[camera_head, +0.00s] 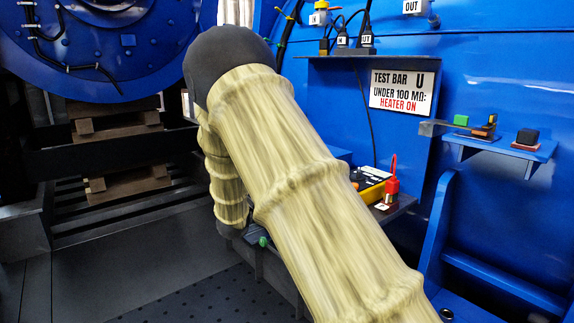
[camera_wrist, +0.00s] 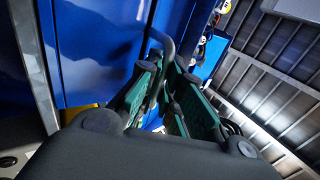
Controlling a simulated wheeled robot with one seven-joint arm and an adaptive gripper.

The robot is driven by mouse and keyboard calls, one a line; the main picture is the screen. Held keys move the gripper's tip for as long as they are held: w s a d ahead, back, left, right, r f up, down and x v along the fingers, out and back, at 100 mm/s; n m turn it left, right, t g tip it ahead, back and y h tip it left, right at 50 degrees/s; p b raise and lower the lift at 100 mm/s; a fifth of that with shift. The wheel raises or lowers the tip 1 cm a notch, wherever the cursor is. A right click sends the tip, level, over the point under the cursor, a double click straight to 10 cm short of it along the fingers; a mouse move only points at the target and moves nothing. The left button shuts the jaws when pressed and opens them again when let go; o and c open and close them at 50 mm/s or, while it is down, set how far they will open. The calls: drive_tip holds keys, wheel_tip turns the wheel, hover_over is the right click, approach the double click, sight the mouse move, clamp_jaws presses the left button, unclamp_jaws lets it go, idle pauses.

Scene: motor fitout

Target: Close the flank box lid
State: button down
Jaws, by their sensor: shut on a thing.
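In the wrist view my gripper (camera_wrist: 166,82) has green-padded fingers closed around a dark grey bent bar (camera_wrist: 166,44), which looks like a handle. The bar stands off a blue panel (camera_wrist: 110,35). I cannot tell for sure that this panel is the flank box lid, or how far it is open. In the head view my sleeved arm crosses the middle, and my gripper and the bar are hidden behind it.
A small shelf holds a yellow meter (camera_head: 371,184) and a red-tipped item (camera_head: 392,183). A blue bracket shelf (camera_head: 500,146) carries small blocks. A sign (camera_head: 402,92) is on the blue housing. Wooden blocks (camera_head: 127,184) lie at left. Open dark floor (camera_head: 170,285) is at lower left.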

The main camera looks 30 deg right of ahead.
drive_tip(key=shift+d, duration=0.2)
drive_tip(key=c, duration=1.8)
unclamp_jaws()
drive_tip(key=shift+o, duration=1.2)
drive_tip(key=shift+w+d+f, duration=0.1)
drive_tip(key=shift+d+f, duration=0.05)
drive_tip(key=shift+d, duration=0.05)
drive_tip(key=shift+a, duration=0.2)
drive_tip(key=shift+a+f, duration=0.1)
drive_tip(key=shift+a, duration=0.1)
drive_tip(key=v, duration=1.1)
drive_tip(key=shift+a+f, duration=0.15)
drive_tip(key=shift+a, duration=0.15)
